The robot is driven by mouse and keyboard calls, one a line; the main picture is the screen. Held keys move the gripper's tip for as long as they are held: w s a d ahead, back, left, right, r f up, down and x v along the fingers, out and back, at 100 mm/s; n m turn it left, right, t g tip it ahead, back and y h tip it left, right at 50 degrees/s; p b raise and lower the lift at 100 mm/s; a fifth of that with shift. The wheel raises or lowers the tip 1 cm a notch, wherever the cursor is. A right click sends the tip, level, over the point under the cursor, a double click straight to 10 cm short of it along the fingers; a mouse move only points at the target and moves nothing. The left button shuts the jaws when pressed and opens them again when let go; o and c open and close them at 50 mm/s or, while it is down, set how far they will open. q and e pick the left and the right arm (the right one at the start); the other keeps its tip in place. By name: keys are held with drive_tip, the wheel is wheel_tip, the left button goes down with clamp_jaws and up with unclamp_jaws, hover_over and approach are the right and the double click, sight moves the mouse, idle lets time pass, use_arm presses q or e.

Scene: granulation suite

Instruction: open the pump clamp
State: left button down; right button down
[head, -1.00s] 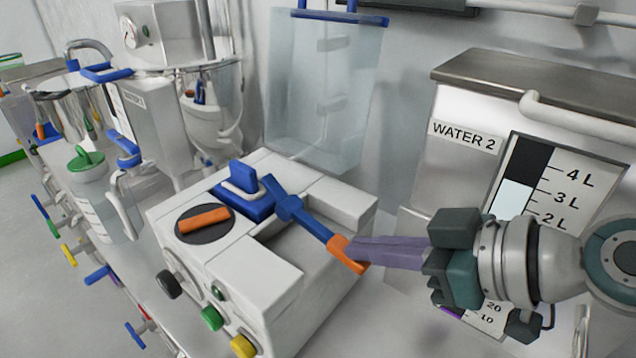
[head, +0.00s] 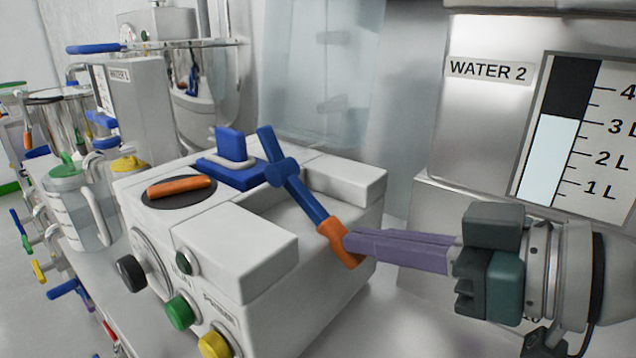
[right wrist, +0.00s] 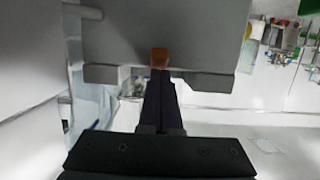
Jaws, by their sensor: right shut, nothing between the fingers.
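The pump clamp is a blue lever (head: 308,200) with an orange end (head: 342,243), on top of the white pump housing (head: 245,235). The lever slants across the recess in the housing, its orange end low at the right. My right gripper (head: 354,244) has purple fingers that are shut with nothing between them. Their tips are at the orange end, seemingly touching its right side. In the right wrist view the orange end (right wrist: 160,58) shows just beyond the dark fingers (right wrist: 160,95). My left gripper is not in view.
A blue block (head: 232,160) and an orange knob (head: 180,187) sit on the housing top. Green (head: 181,311) and yellow (head: 214,344) buttons are on its front. The WATER 2 tank (head: 490,110) stands behind my right gripper. A lidded jug (head: 75,205) stands at left.

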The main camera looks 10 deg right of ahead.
drive_tip(key=shift+f, duration=0.25)
drive_tip(key=shift+r, duration=0.1)
drive_tip(key=shift+r, duration=0.35)
wheel_tip(320, 180, up, 19)
drive_tip(key=p, duration=0.7)
drive_tip(key=s+d+f+m+g+h+p, duration=0.2)
drive_tip(key=s+f+g+h+p, duration=0.1)
drive_tip(key=s+p, duration=0.3)
drive_tip(key=s+d+f+m+g+h+p, duration=0.2)
drive_tip(key=s+f+h+p, duration=0.1)
drive_tip(key=s, duration=0.4)
drive_tip(key=s+d+f+m+g+h+p, duration=0.2)
drive_tip(key=s+g+h+p, duration=0.1)
drive_tip(key=s+p, duration=0.3)
wheel_tip(320, 180, up, 35)
drive_tip(key=p, duration=3.4)
drive_tip(key=shift+s, duration=0.35)
